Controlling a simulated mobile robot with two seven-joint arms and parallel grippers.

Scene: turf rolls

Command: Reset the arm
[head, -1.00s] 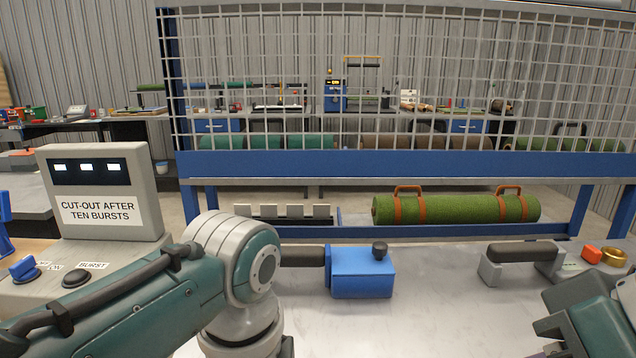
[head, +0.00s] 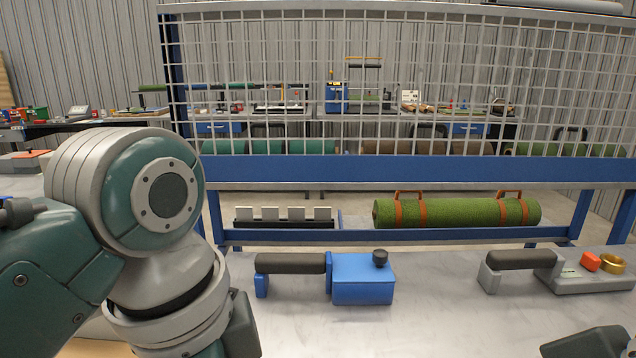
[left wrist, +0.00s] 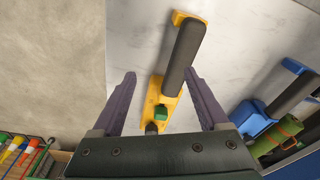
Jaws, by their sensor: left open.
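My left gripper (left wrist: 158,76) is open in the left wrist view. A yellow tool (left wrist: 154,120) with a dark handle lies on the pale bench beyond the fingers and shows in the gap between them; I cannot tell how far off it is. In the head view my left arm fills the left side, and the left gripper and yellow tool do not show there. A dark part of my right arm (head: 590,343) shows at the bottom right corner, too cut off to tell its jaws.
A blue tool (head: 362,279) with a dark handle lies on the bench. A grey tool (head: 580,280) lies farther right. Behind stand a green turf roll (head: 450,213) with orange straps and a wire mesh panel on a blue rail (head: 400,168). Bench between the tools is clear.

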